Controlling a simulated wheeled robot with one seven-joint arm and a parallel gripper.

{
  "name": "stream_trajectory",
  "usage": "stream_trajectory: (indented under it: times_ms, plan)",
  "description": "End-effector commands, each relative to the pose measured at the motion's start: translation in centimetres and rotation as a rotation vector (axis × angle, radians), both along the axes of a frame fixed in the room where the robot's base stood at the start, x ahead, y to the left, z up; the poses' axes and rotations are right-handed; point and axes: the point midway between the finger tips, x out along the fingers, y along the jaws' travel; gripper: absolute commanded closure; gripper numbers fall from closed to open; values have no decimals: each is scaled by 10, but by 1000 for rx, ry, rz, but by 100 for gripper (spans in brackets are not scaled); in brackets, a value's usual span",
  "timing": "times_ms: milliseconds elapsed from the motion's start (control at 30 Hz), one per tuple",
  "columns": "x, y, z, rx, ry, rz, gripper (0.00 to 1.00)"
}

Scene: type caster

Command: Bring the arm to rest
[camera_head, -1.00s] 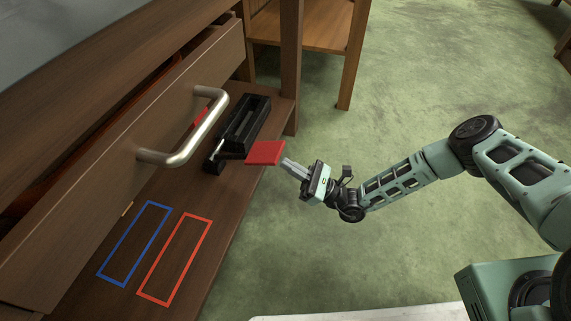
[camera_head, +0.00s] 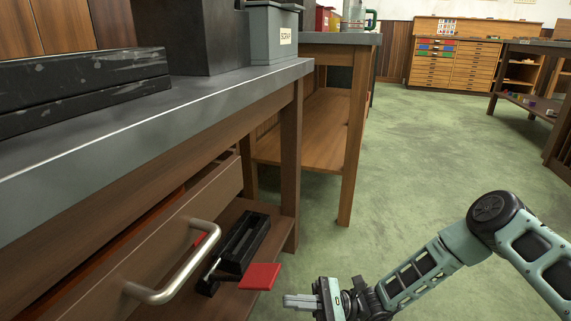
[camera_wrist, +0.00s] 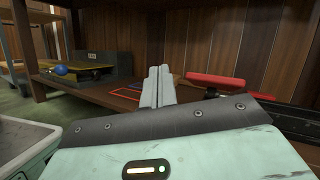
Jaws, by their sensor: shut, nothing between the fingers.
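My gripper (camera_head: 300,301) is shut with nothing between its fingers, low at the bottom middle of the head view. Its two fingers (camera_wrist: 158,88) lie together in the wrist view, pointing toward the lower shelf. My arm reaches in from the right over the green floor. A red flat piece (camera_head: 260,276) on a black device (camera_head: 238,247) is just left of and beyond the gripper, apart from it. The red piece also shows in the wrist view (camera_wrist: 232,84), to the right of the fingers.
A workbench (camera_head: 150,108) fills the left, its drawer (camera_head: 175,245) partly open with a metal handle (camera_head: 207,250) sticking out. A grey scrap bin (camera_head: 273,35) stands on top. Open green floor (camera_head: 430,140) lies right and beyond. In the wrist view, a blue ball (camera_wrist: 60,70) is at left.

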Motion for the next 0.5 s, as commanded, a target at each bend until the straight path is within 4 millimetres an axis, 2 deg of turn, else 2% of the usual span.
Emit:
stream_trajectory:
  times_ms: [33,100,267,500]
  plan:
    - [-12,5,23,-44,-62,78,100]
    - [-29,9,43,-106,-141,181,100]
    - [-69,10,83,-245,-332,396,100]
    - [-120,-6,135,-453,-638,672,100]
